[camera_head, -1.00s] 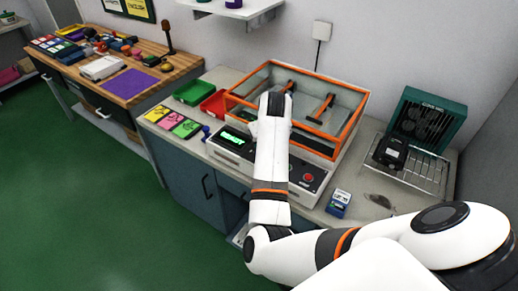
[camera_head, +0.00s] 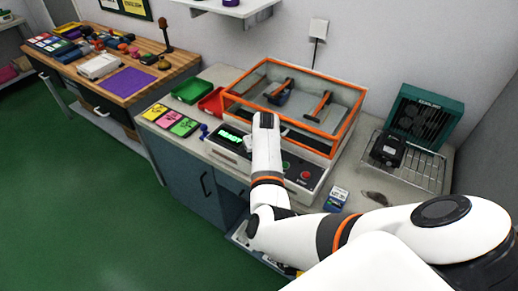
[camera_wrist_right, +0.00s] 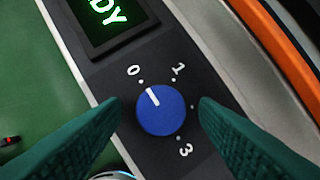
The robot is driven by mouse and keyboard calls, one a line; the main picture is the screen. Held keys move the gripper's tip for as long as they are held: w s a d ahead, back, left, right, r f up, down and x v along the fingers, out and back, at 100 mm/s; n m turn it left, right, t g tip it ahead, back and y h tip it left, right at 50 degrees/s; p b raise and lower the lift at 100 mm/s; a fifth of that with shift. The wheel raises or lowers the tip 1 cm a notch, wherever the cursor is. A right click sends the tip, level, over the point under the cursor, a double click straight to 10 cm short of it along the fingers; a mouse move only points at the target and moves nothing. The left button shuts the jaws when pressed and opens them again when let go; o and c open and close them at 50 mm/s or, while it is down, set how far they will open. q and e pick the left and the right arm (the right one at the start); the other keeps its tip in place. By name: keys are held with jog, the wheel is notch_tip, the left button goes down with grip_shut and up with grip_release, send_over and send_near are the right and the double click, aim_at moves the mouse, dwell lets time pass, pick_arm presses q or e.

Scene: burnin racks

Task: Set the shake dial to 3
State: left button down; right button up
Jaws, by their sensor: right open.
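The shake dial (camera_wrist_right: 165,115) is a round blue knob with a white pointer line on a black panel. In the right wrist view its pointer is turned toward the 0 mark (camera_wrist_right: 133,70). The 1 mark (camera_wrist_right: 178,69) is at its upper right and the 3 mark (camera_wrist_right: 186,150) at its lower right. My right gripper (camera_wrist_right: 160,104) is open, its two dark green fingers on either side of the dial with gaps showing. In the head view my right arm hides the dial and gripper. My left gripper is not in view.
A lit green display (camera_head: 231,138) reads READY on the machine's front panel. A green button (camera_head: 286,165) and a red button (camera_head: 305,175) are to the right. The orange-framed clear enclosure (camera_head: 330,136) stands behind. A small blue-and-white box (camera_head: 337,199) sits on the bench.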

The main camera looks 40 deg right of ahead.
jog(key=c, duration=1)
jog(key=shift+o, duration=0.2)
